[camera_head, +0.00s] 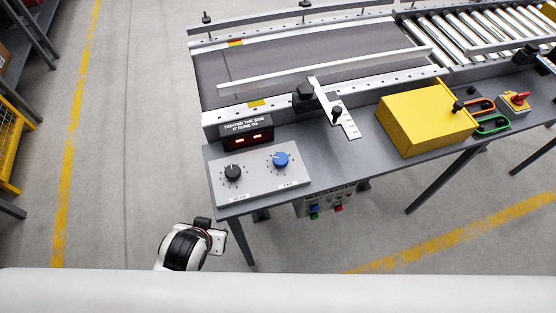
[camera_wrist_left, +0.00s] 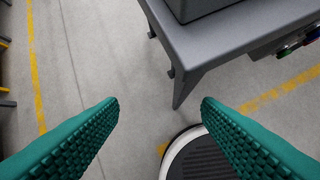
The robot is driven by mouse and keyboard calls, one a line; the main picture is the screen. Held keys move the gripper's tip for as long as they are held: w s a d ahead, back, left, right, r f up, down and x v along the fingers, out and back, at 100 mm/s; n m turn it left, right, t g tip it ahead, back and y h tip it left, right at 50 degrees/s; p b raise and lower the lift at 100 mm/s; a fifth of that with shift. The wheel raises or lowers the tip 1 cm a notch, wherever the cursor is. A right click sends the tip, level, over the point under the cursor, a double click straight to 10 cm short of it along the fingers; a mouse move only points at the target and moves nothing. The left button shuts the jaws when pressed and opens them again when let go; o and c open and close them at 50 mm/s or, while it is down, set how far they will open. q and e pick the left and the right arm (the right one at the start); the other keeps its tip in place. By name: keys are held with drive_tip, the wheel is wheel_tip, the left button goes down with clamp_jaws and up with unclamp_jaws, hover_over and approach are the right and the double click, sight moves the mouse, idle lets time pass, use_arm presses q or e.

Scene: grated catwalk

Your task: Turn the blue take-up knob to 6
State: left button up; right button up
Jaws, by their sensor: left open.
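The blue take-up knob (camera_head: 281,159) sits on the right half of a light grey control panel (camera_head: 257,183) at the near left corner of the conveyor bench. Scale marks ring it, but the numbers and its setting are too small to read. A black knob (camera_head: 232,172) is to its left on the same panel. My left wrist shows in the head view below and left of the panel, apart from both knobs. In the left wrist view my left gripper (camera_wrist_left: 160,104) has its two teal fingers wide apart, empty, over floor beside the bench. My right gripper is not seen.
A small display (camera_head: 248,135) with red lights stands behind the panel. The bench (camera_head: 218,207) has a sharp near corner and legs. A yellow box (camera_head: 424,122), a bracket with a black knob (camera_head: 336,114) and the belt (camera_head: 300,66) lie beyond. Floor left of the bench is clear.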

sight(280, 159)
use_arm(q)
drive_tip(key=w+d+r+t, duration=0.1)
drive_tip(key=r, duration=0.1)
drive_tip(key=w+d+r+t, duration=0.1)
drive_tip(key=d+r, duration=0.1)
drive_tip(key=w+d+r+t, duration=0.1)
drive_tip(key=w+d+r, duration=0.1)
drive_tip(key=shift+r+t, duration=0.3)
drive_tip(key=shift+t, duration=0.1)
drive_tip(key=w+d+r+t+h, duration=0.2)
drive_tip(key=d+r+t+h, duration=0.15)
drive_tip(key=d, duration=0.65)
drive_tip(key=shift+m+y, duration=0.25)
drive_tip(key=shift+m, duration=0.15)
drive_tip(key=x, duration=1.1)
drive_tip(key=shift+w+r, duration=0.15)
drive_tip(key=shift+r, duration=0.25)
drive_tip(key=shift+t, duration=0.25)
